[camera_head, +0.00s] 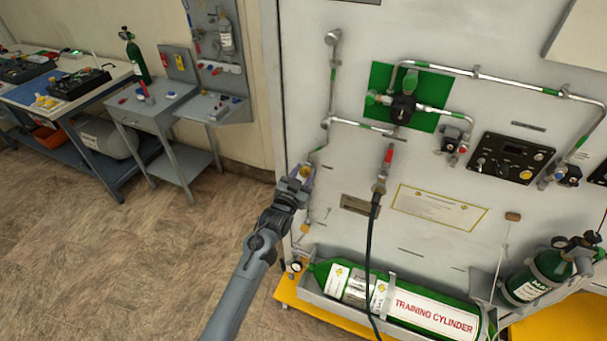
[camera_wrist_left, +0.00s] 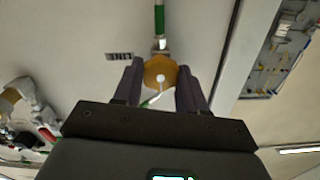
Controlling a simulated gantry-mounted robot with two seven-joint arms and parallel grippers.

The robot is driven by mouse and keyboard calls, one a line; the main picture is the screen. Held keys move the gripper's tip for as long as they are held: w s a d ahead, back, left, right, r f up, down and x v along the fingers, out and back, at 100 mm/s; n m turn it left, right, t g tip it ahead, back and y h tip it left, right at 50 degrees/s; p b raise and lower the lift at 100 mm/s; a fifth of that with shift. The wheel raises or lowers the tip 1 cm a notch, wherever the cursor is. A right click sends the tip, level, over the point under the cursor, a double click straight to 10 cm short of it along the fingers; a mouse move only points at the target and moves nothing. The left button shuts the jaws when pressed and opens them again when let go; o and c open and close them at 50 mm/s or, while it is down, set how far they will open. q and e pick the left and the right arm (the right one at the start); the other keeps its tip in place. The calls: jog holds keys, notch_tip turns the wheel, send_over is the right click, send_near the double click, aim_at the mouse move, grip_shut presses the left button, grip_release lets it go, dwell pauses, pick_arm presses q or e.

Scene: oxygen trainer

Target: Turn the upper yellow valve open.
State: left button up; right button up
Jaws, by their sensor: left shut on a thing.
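The upper yellow valve (camera_wrist_left: 160,72) sits between the two dark fingers of my left gripper (camera_wrist_left: 160,88) in the left wrist view. The valve has a pale knob or stem at its middle and hangs on a pipe with a green band. In the head view my left gripper (camera_head: 301,178) reaches the pipe at the left edge of the white panel. It is shut on the valve, with only a bit of yellow showing there. A lower yellow fitting (camera_head: 304,229) is on the same pipe line below. My right gripper is not in view.
The white panel (camera_head: 440,240) carries pipes, a green plate (camera_head: 440,85) and a black control box (camera_head: 512,157). A dark hose (camera_head: 371,260) hangs right of my gripper. A green training cylinder (camera_head: 440,312) lies below. The floor (camera_head: 130,250) at left is clear.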

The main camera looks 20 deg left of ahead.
pick_arm(q)
jog(key=n+p, duration=0.1)
jog(key=n, duration=0.2)
jog(key=shift+r+n, duration=0.1)
jog(key=shift+n, duration=0.2)
jog(key=n+p, duration=0.2)
jog(key=n, duration=0.3)
jog(key=n+p, duration=0.1)
jog(key=n, duration=0.5)
jog(key=shift+p, duration=0.3)
jog(key=n+p, duration=0.1)
jog(key=n, duration=0.3)
jog(key=shift+a, duration=0.1)
jog(key=n+p, duration=0.1)
jog(key=n, duration=0.5)
jog(key=n+p, duration=0.1)
jog(key=n, duration=0.1)
jog(key=shift+f+n, duration=0.2)
jog(key=shift+n, duration=0.1)
jog(key=n+p, duration=0.1)
jog(key=n, duration=0.3)
jog(key=shift+n+p, duration=0.65)
jog(key=shift+n, duration=1.25)
jog(key=shift+f, duration=0.1)
